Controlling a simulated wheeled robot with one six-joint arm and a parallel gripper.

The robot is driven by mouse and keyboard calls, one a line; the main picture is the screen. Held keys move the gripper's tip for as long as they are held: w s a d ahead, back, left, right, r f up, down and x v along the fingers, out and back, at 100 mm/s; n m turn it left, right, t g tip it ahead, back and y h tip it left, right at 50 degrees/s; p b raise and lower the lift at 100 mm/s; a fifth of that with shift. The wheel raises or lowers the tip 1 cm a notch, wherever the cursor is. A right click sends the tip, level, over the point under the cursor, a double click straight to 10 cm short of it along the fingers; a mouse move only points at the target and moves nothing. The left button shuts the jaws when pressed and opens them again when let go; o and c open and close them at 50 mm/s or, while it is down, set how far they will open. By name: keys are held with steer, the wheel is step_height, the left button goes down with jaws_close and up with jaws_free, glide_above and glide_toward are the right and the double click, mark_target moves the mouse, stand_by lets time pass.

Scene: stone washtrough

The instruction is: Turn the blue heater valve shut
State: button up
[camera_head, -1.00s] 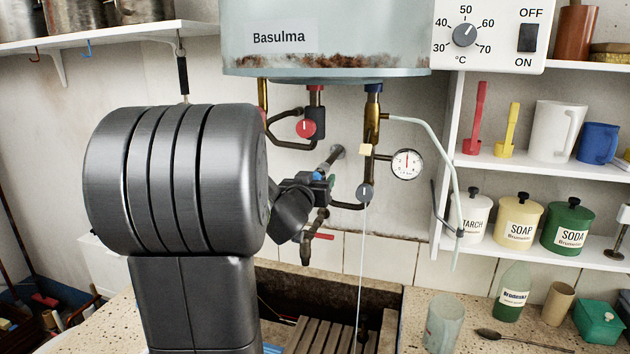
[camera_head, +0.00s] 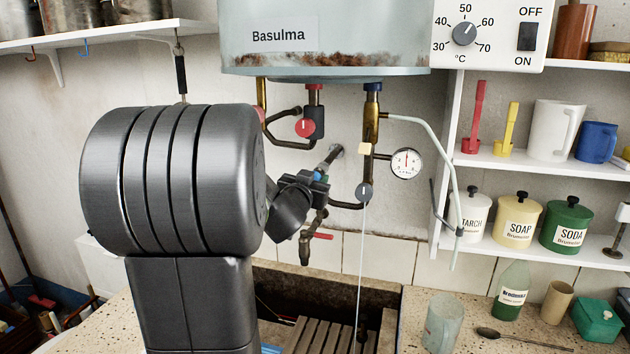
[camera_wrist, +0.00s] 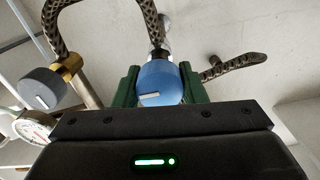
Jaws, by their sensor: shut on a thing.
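The blue heater valve (camera_wrist: 158,82) is a round blue knob with a white pointer mark, in the middle of the wrist view. The mark lies nearly level, tilted slightly. My gripper (camera_wrist: 160,90) has its green fingers on both sides of the knob and is shut on it. In the head view my gripper (camera_head: 318,180) is at the pipes under the heater, left of the thin hanging cord. There only a small bit of blue shows, and the fingers and my arm hide most of the valve.
A red knob (camera_head: 305,127) is on the pipe above my gripper. A grey knob (camera_head: 364,192) and a dial gauge (camera_head: 406,163) are to its right. The heater tank (camera_head: 325,40) hangs above. The stone trough (camera_head: 380,275) lies below. Shelves with jars stand at right.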

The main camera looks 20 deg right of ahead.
steer(key=o, duration=1)
steer(key=shift+s, duration=0.1)
steer(key=v, duration=1.3)
steer(key=shift+s+a, duration=0.15)
steer(key=shift+s, duration=0.05)
steer(key=x, duration=1.3)
steer(key=shift+w+d, duration=0.2)
steer(key=shift+w, duration=0.1)
